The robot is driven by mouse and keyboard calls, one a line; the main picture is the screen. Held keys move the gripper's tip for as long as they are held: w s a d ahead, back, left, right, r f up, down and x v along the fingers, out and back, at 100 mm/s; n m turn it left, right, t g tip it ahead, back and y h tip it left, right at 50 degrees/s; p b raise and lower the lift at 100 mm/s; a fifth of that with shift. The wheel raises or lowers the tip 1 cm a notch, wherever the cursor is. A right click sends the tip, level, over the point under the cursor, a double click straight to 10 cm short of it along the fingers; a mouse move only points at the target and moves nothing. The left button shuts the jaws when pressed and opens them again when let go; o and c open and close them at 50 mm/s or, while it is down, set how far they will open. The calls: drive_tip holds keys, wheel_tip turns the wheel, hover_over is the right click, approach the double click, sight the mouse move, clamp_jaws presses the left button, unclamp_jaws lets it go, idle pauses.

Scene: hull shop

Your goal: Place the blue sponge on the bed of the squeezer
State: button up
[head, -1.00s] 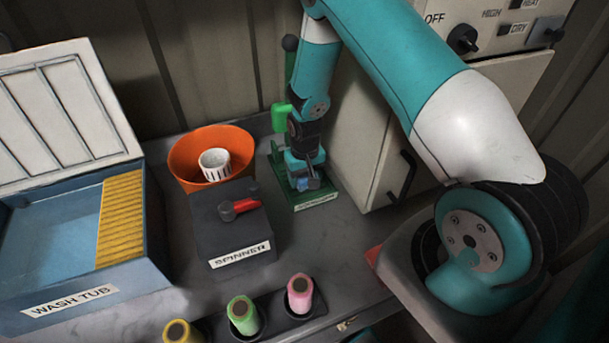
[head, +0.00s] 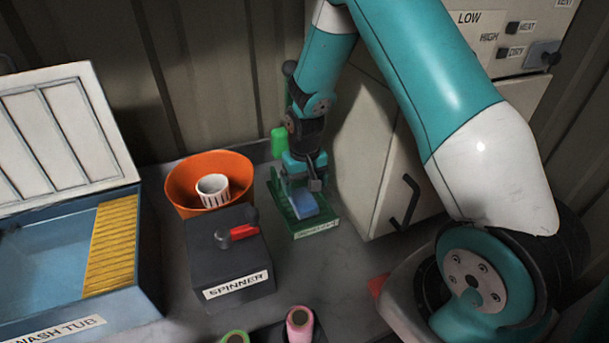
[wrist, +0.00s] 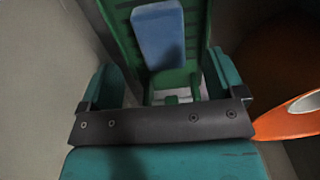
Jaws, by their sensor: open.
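The blue sponge (head: 304,205) lies on the green bed of the squeezer (head: 317,227), in the head view just below my gripper (head: 301,190). In the wrist view the sponge (wrist: 159,36) lies lengthwise on the green bed (wrist: 122,22), between the bed's side edges. My gripper (wrist: 165,92) is open, its two teal fingers spread apart with nothing between them. The sponge is beyond the fingertips and apart from them. My gripper hides part of the squeezer's back in the head view.
The blue wash tub (head: 50,300) is far left. A pale cabinet (head: 375,165) stands close on the right.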

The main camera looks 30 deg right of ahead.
sight(304, 202)
drive_tip(key=s+a+r+n+y, duration=0.1)
drive_tip(key=s+a+r, duration=0.15)
drive_tip(key=r, duration=0.25)
drive_tip(key=s+a+r+n, duration=0.2)
drive_tip(key=a+r, duration=0.2)
drive_tip(key=r, duration=0.2)
drive_tip(key=s+a+r+n+y, duration=0.1)
drive_tip(key=s+a+r, duration=0.2)
drive_tip(key=a+r, duration=0.15)
drive_tip(key=s+a+r+n+y, duration=0.1)
drive_tip(key=s+a+r+n, duration=0.1)
drive_tip(key=s, duration=0.6)
drive_tip(key=s+a+r+n+y, duration=0.1)
drive_tip(key=s+a+r+n, duration=0.2)
drive_tip(key=s+a+r, duration=0.2)
drive_tip(key=s+r+b, duration=0.1)
drive_tip(key=s, duration=0.2)
drive_tip(key=shift+s+r+n, duration=0.3)
drive_tip(key=shift+s+r, duration=0.1)
wheel_tip(304, 202, down, 3)
drive_tip(key=b, duration=0.2)
drive_tip(key=shift+r+b, duration=0.15)
drive_tip(key=shift+b, duration=0.2)
